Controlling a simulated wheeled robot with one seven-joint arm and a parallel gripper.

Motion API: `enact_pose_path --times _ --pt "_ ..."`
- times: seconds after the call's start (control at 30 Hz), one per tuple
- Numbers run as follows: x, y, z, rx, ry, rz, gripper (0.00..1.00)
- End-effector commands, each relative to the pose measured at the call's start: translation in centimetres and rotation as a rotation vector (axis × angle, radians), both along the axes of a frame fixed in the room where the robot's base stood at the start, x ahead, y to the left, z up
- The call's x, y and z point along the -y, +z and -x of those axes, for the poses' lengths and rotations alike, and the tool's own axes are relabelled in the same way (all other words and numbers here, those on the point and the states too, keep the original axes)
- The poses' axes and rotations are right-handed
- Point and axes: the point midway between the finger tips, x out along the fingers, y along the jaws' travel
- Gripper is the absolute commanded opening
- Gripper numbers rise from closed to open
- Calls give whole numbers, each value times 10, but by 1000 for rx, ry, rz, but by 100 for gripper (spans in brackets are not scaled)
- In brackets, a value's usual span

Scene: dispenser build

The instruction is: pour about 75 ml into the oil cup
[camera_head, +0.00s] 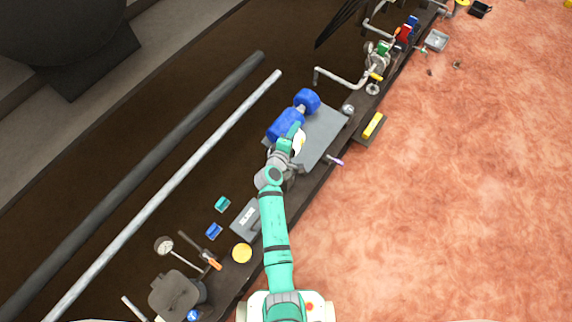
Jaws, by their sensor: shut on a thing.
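My gripper (286,147) is at the end of my green and grey arm, over the left part of a grey plate (325,136) on the dark bench. A small white and yellow item (299,143) shows right at the fingers; the gripper appears shut on it, though the arm partly hides it. Its exact shape and tilt are too small to tell. A blue two-ended machine part (307,100) lies just beyond the gripper. I cannot pick out the oil cup for sure, and no liquid can be seen.
A rounded silver thing (348,109) sits at the plate's far right corner. A yellow block on a dark tray (371,129) and a purple-tipped item (335,161) are along the bench edge. A grey box (245,219) and yellow disc (242,253) lie nearer. Long pipes (165,190) run left.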

Motion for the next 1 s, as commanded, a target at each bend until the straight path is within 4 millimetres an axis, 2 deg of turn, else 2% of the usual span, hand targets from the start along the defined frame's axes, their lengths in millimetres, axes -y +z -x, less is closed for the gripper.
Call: enact_pose_path --times 1.0 --pt "-1 0 4 61 0 25 5"
